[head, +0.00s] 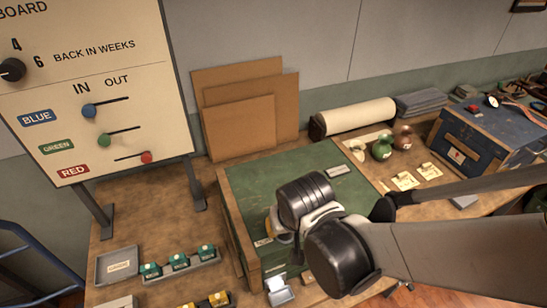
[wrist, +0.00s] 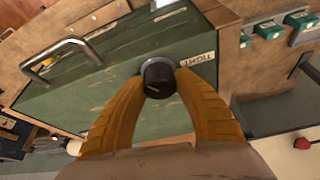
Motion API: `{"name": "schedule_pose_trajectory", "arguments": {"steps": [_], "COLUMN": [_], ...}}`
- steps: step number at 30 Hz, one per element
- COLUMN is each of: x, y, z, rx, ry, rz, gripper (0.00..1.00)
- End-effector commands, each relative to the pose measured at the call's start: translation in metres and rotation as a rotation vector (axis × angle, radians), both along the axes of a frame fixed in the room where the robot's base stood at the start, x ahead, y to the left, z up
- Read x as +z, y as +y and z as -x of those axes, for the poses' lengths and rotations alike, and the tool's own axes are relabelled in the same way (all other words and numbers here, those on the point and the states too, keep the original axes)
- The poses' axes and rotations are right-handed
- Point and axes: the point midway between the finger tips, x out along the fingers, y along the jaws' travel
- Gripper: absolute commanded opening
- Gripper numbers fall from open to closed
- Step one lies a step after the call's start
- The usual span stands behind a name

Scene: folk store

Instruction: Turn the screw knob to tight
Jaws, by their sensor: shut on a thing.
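The black round screw knob (wrist: 158,74) is on a green wooden box (wrist: 92,95), in the middle of the wrist view. A thin pale line marks its face; which end is the pointer I cannot tell. A white label reading TIGHT (wrist: 199,58) is right of the knob, slightly above it. My gripper (wrist: 161,88) has its two yellow fingers shut on the knob, one on each side. In the head view, the green box (head: 240,185) stands on the bench, and my arm and wrist hide the knob.
A metal handle (wrist: 58,52) juts from the box at upper left in the wrist view. In the head view, a sign board with sliders (head: 95,70) stands left, small green and yellow items sit in trays (head: 117,265), and a blue chest (head: 475,140) stands right.

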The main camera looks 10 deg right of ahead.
Motion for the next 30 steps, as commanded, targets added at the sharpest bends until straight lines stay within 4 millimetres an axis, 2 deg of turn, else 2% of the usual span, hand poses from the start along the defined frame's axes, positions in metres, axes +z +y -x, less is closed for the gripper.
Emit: {"name": "schedule_pose_trajectory", "arguments": {"steps": [30], "x": [-0.0015], "y": [0.0006], "z": [0.0001], "rx": [-0.966], "ry": [0.003], "rz": [-0.001], "gripper": [0.05]}}
